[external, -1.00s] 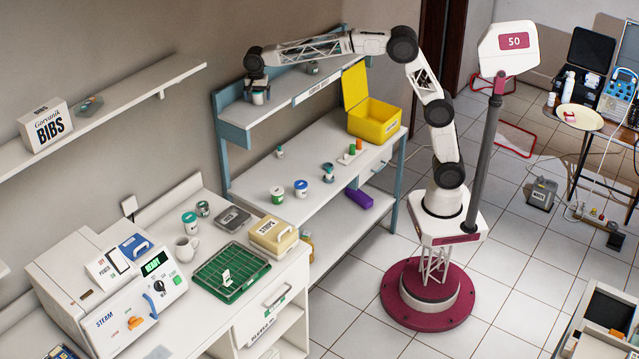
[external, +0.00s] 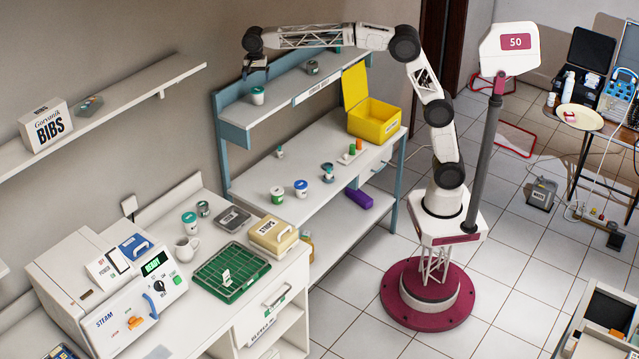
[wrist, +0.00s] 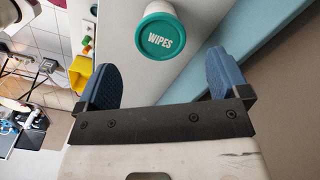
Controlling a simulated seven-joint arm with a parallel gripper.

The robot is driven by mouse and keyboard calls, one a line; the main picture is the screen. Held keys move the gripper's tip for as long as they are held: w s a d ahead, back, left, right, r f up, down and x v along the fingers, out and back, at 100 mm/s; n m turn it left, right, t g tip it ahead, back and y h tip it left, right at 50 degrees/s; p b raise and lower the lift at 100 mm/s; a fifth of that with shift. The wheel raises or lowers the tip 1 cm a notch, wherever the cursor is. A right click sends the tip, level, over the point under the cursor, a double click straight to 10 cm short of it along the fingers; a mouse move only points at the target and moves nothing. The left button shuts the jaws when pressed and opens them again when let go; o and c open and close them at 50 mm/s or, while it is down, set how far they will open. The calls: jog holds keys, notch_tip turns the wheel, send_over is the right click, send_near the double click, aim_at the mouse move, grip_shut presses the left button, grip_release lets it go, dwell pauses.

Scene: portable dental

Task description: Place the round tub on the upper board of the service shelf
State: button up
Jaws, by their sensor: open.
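The round tub (external: 258,96) is white with a teal lid. It stands upright near the left end of the upper board (external: 285,98) of the service shelf. In the wrist view its teal lid, marked WIPES (wrist: 160,38), shows beyond the fingertips. My gripper (external: 256,72) is above the tub and apart from it. In the wrist view my gripper (wrist: 162,72) has its two blue fingers spread wide with nothing between them.
A small grey container (external: 312,67) stands further along the upper board. Below, the worktop holds several small jars and an open yellow box (external: 375,122). The wall is close behind the shelf. The board between the tub and the grey container is clear.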

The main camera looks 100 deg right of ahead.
aim_at(260, 90)
jog(key=shift+r, duration=1.4)
jog(key=shift+s+a+r, duration=0.1)
jog(key=shift+s+a, duration=0.25)
jog(key=shift+s, duration=0.2)
jog(key=s+a+f+n, duration=0.2)
jog(key=s+a+n, duration=0.15)
jog(key=s, duration=0.55)
jog(key=s+a+f+n+t, duration=0.1)
jog(key=s+a+f+n, duration=0.15)
jog(key=s+a, duration=0.45)
jog(key=s+a+f+n, duration=0.1)
jog(key=s+a+n, duration=0.25)
jog(key=s, duration=0.75)
jog(key=s+a+f+n, duration=0.2)
jog(key=s+f, duration=0.4)
jog(key=s, duration=0.3)
jog(key=s+a+f+n+t, duration=0.1)
jog(key=s+f+n, duration=0.4)
jog(key=s, duration=0.5)
jog(key=s+a+f+n, duration=0.3)
jog(key=s+f, duration=0.5)
jog(key=s, duration=0.1)
jog(key=shift+s+f+t, duration=0.25)
jog(key=shift+t, duration=0.05)
jog(key=shift+n, duration=0.25)
